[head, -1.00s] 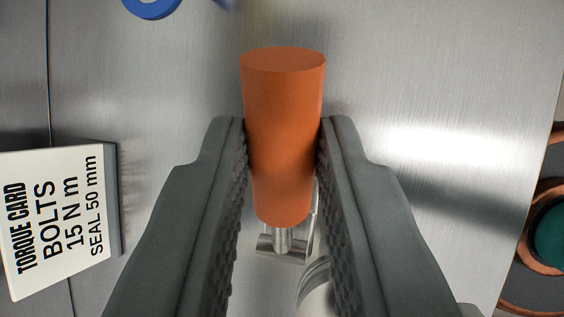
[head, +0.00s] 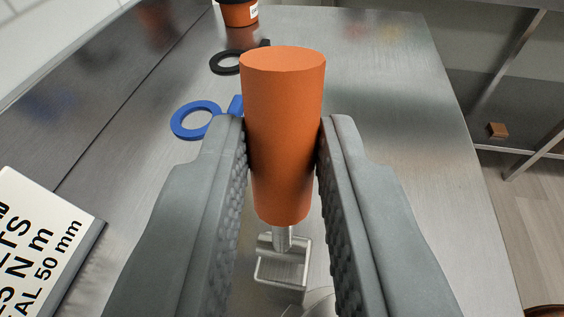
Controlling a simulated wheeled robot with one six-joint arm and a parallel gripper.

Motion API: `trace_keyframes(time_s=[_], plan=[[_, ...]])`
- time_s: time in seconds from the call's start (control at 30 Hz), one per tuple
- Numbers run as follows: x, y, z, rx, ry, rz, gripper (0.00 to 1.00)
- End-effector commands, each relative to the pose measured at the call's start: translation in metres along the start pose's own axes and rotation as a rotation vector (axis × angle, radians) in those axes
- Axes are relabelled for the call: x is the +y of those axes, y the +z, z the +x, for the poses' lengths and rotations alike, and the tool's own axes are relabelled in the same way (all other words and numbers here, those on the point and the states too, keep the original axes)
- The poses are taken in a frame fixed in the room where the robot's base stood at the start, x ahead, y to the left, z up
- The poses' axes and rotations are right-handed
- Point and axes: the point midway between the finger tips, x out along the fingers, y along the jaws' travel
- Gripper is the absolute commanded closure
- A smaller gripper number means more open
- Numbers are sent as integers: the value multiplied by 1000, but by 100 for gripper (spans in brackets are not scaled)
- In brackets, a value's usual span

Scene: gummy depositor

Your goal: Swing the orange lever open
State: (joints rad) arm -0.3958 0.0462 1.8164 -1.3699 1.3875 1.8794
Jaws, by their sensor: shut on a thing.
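The orange lever (head: 284,140) stands in the middle of the head view, a smooth orange cylinder grip on a short metal stem. My gripper (head: 284,150) is shut on the lever's grip, one ridged grey finger pressed on each side. Below the grip, the stem joins a small metal bracket with a wire loop (head: 283,270). Part of a round metal body shows at the bottom edge, mostly cut off by the frame and my right finger.
A blue ring (head: 196,120) and a black ring (head: 226,63) lie on the steel table (head: 390,130). An orange-brown container (head: 239,13) stands at the back. A white torque card (head: 38,245) is at lower left. The table's right side is clear up to its edge.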

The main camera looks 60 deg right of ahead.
Motion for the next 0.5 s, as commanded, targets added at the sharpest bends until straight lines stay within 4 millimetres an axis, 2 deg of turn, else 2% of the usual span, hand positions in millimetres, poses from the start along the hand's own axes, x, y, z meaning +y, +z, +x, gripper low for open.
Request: trace_keyframes(time_s=[0.5], plan=[[-1,3,-5,88,1,-19,100]])
